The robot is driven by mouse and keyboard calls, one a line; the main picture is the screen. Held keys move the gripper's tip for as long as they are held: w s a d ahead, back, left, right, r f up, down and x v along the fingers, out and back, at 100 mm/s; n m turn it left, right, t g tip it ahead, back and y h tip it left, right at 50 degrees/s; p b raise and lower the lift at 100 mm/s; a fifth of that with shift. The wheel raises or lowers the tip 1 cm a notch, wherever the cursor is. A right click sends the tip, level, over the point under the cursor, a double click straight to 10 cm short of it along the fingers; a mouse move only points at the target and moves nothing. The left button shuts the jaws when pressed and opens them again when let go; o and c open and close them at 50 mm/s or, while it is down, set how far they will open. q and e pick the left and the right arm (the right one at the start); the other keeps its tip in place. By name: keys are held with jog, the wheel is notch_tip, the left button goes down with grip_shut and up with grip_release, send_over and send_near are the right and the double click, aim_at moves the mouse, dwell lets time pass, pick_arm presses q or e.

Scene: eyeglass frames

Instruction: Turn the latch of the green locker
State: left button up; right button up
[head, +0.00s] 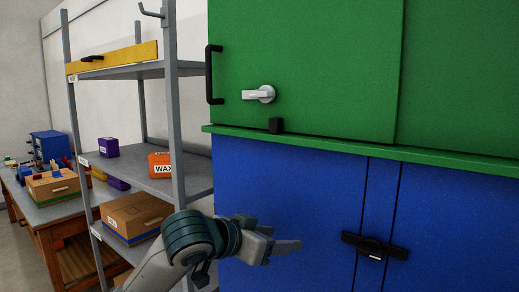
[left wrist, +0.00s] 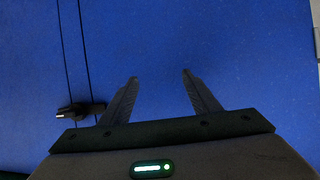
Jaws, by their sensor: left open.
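The green locker (head: 330,50) fills the upper right of the head view. Its latch (head: 260,94) is a light grey lever on a round base, with the lever lying about level and pointing left. A black pull handle (head: 210,75) stands at the door's left edge. My left gripper (head: 293,247) is in front of the blue cabinet below, well under the latch and apart from it. The left wrist view shows its two dark fingers (left wrist: 157,90) spread with nothing between them, facing the blue surface. My right gripper does not show.
The blue cabinet (head: 290,190) under the green locker has a black handle (head: 375,247). A small black block (head: 276,125) sits at the locker's lower edge. A grey shelf rack (head: 185,185) with boxes stands left, with a workbench (head: 70,210) beyond.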

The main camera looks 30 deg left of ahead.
aim_at(257, 93)
pick_arm(q)
jog(key=s+a+r+t, duration=0.1)
jog(key=s+a+r, duration=0.15)
jog(key=r, duration=0.65)
jog(key=s+a+r+t, duration=0.1)
jog(key=s+r, duration=0.2)
jog(key=r, duration=0.6)
jog(key=s+a+r+n+t+y, duration=0.1)
jog(key=s+a+r+n+t, duration=0.1)
jog(key=s+r, duration=0.9)
notch_tip(257, 93, up, 2)
jog(key=shift+s+a+t, duration=0.2)
jog(key=shift+a+t, duration=0.3)
jog(key=shift+a, duration=0.45)
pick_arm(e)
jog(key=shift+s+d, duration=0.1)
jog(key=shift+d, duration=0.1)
pick_arm(q)
jog(key=shift+w, duration=0.1)
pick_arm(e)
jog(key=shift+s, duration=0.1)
